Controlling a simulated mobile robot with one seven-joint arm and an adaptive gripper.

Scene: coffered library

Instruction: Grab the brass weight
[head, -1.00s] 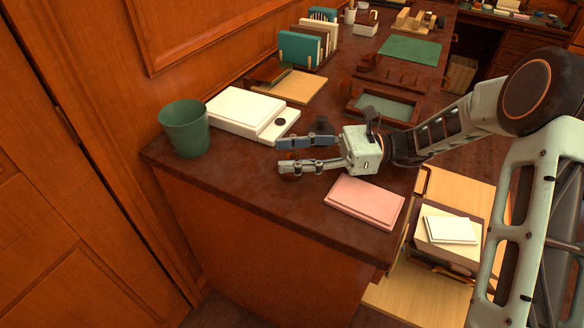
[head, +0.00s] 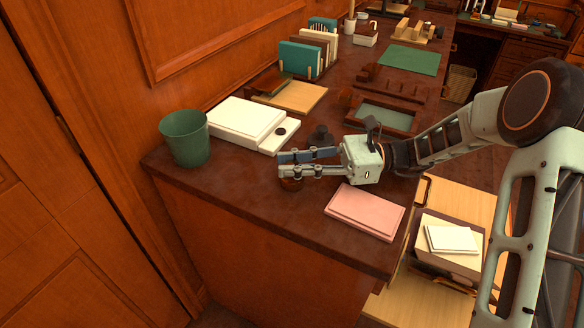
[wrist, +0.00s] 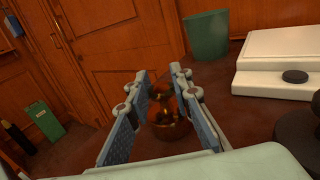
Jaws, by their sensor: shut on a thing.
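The brass weight (wrist: 168,120) is a small, shiny, rounded piece with a narrower top, seen between my two fingers in the wrist view. In the head view only a dark brownish part of it (head: 290,184) shows below my fingertips, on the desk near its front edge; the fingers hide the rest. My gripper (head: 281,164) reaches in from the right, low over the desk, and is shut on the weight. In the wrist view my gripper (wrist: 160,76) has a finger on each side of it.
A green cup (head: 186,138) stands at the left desk corner. A white scale (head: 238,118) with a dark disc lies behind my fingers, and a dark knobbed object (head: 321,136) stands close behind them. A pink pad (head: 365,211) lies in front. An open drawer (head: 395,300) juts out below right.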

